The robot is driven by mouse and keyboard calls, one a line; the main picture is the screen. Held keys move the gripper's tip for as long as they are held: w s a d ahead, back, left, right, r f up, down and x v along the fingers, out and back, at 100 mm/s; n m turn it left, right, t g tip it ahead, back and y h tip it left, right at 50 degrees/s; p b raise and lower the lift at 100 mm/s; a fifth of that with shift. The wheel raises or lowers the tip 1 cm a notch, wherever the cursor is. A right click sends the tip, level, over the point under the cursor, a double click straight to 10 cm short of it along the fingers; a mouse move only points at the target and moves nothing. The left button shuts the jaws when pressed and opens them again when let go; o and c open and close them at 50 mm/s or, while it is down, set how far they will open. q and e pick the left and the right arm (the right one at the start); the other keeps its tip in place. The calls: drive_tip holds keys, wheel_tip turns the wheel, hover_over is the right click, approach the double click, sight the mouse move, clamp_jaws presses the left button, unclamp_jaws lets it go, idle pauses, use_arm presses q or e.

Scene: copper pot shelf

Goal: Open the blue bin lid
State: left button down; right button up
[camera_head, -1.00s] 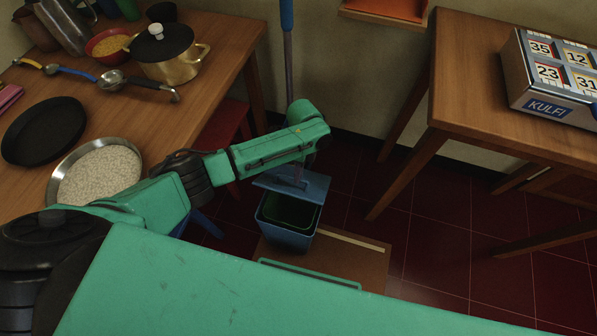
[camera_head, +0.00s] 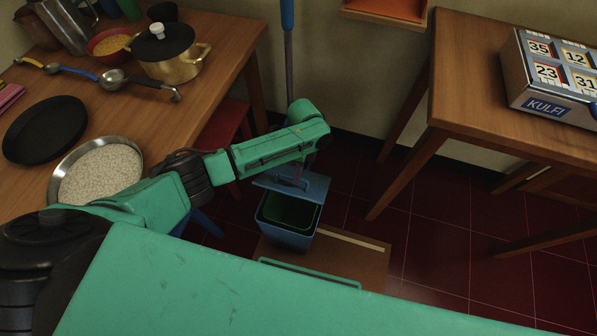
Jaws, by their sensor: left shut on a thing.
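The blue bin (camera_head: 287,238) stands on the floor, below and in front of my left arm. Its blue lid (camera_head: 314,187) is tilted up at the back of the bin. The dark green inside of the bin shows. My left arm comes in from the left over the table, and its green forearm reaches above the bin. My left gripper (camera_head: 297,172) points down at the lid and is shut on it. The forearm hides most of the gripper, so the fingertips are hard to make out. My right gripper is not in view.
The left table (camera_head: 192,118) holds a brass pot (camera_head: 172,62), a dark pan (camera_head: 44,130) and a pan of grain (camera_head: 98,173). A blue-handled pole (camera_head: 287,55) stands behind the bin. A wooden table (camera_head: 480,95) with a KULFI box (camera_head: 548,106) stands right. Red floor (camera_head: 440,230) between is clear.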

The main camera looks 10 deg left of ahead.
use_arm(q)
drive_tip(key=c, duration=0.9)
unclamp_jaws()
drive_tip(key=w+r, duration=0.3)
drive_tip(key=r, duration=0.1)
drive_tip(key=w+r, duration=0.3)
drive_tip(key=r, duration=0.2)
drive_tip(key=w+r+p, duration=0.1)
drive_tip(key=w+r, duration=0.2)
drive_tip(key=r, duration=0.1)
drive_tip(key=shift+w+d+r, duration=0.2)
drive_tip(key=shift+d+r, duration=0.1)
drive_tip(key=shift+r, duration=0.1)
